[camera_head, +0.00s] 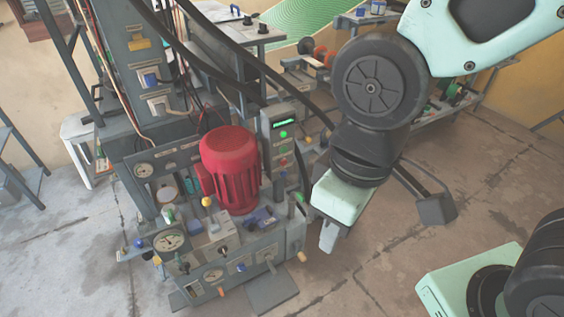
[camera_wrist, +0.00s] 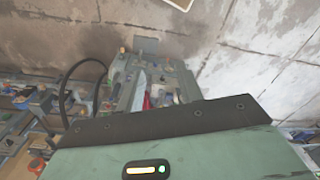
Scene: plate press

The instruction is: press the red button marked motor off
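The control panel (camera_head: 280,140) is a narrow grey upright box with a lit green display, right of the big red motor (camera_head: 231,167) on the press in the head view. Below the display are green buttons (camera_head: 283,149) and a small red button (camera_head: 283,162). Their labels are too small to read. My gripper (camera_head: 329,237) hangs right of the panel, apart from it in the picture, pointing down. Its fingers are too small and overlapped to tell open from shut.
The press base (camera_head: 215,262) carries gauges, levers and coloured knobs below the motor. A workbench (camera_head: 440,108) with small parts stands behind my arm. The concrete floor (camera_head: 385,270) to the right is mostly clear.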

